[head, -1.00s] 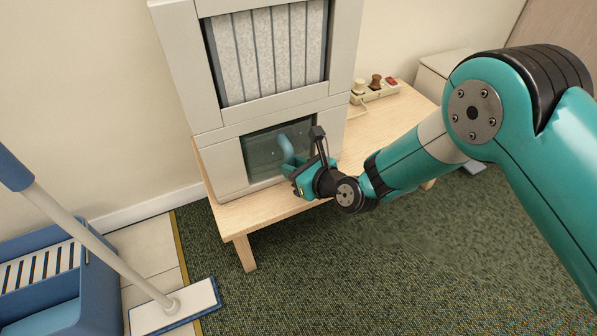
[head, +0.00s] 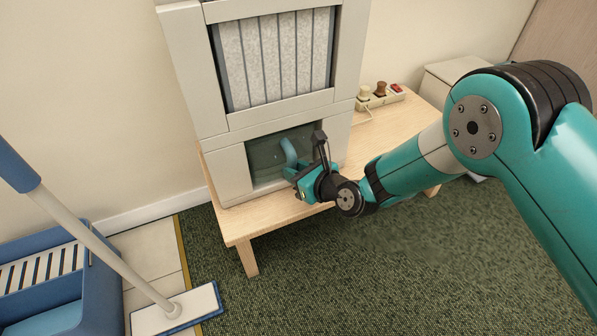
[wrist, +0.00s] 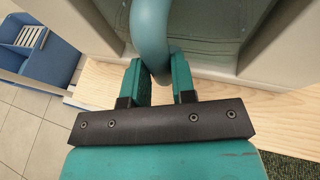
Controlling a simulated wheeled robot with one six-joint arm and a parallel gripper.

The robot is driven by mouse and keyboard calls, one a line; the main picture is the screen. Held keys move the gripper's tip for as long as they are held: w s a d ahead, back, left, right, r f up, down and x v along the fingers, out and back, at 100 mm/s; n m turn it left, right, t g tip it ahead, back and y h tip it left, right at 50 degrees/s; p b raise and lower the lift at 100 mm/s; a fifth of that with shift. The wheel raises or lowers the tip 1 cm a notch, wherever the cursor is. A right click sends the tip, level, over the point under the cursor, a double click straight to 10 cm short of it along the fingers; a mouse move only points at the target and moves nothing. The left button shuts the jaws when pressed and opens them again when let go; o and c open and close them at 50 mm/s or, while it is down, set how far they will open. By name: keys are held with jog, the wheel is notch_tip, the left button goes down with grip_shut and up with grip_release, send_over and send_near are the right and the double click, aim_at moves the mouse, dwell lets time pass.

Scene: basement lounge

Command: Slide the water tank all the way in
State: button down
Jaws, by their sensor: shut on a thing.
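The water tank (head: 264,161) is a dark, greenish see-through box in the lower bay of a pale grey appliance (head: 228,172). Its front face also shows in the wrist view (wrist: 212,22), framed by the pale housing. A curved blue handle (head: 289,150) stands out from the tank's front. My gripper (head: 296,172) is at the tank's front, shut on this handle. In the wrist view the handle (wrist: 150,28) passes between my two teal fingers (wrist: 161,66). My gripper hides the tank's right part in the head view, so its exact depth is unclear.
The appliance stands on a low wooden table (head: 285,215). A power strip (head: 381,97) with plugs lies behind to the right. A blue bucket (head: 60,290) and a flat mop (head: 175,310) are at the left. The green carpet (head: 370,285) in front is clear.

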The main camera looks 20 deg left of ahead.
jog(key=c, duration=0.9)
grip_release()
jog(key=shift+o, duration=0.2)
